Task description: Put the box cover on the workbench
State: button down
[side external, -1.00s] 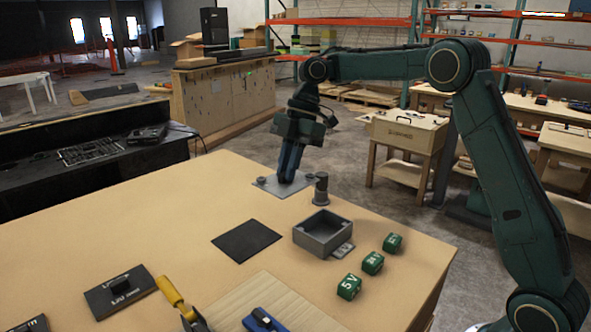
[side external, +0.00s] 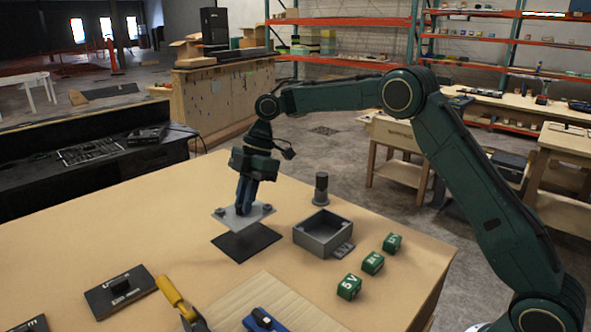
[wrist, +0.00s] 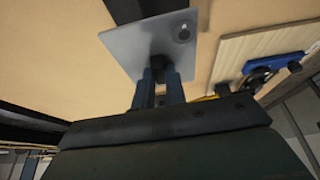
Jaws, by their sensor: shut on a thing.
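The box cover is a flat grey plate (side external: 228,217) with small round bosses near its corners. My gripper (side external: 243,208) is shut on the cover's middle knob and holds the plate roughly level, a little above the dark mat. In the wrist view the cover (wrist: 130,45) sits below my gripper's fingers (wrist: 158,80), with a keyhole-like fitting at one corner. The open grey box (side external: 320,238) stands to the right on the workbench (side external: 130,225). A black square mat (side external: 255,243) lies on the bench below the cover, partly hidden by it.
A grey cylinder (side external: 321,188) stands behind the box. Green labelled blocks (side external: 372,263) line up to its right. A black labelled plate (side external: 120,293), a yellow-handled tool (side external: 175,295) and a blue clamp (side external: 262,320) lie in front. The bench's left and back areas are clear.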

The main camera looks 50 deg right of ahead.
aim_at(256, 206)
jog(key=shift+f, duration=3)
jog(key=shift+f, duration=0.2)
jog(key=c, duration=1.4)
grip_release()
jog(key=shift+c, duration=0.2)
jog(key=shift+r, duration=0.1)
jog(key=shift+v, duration=3.85)
jog(key=shift+r, duration=0.1)
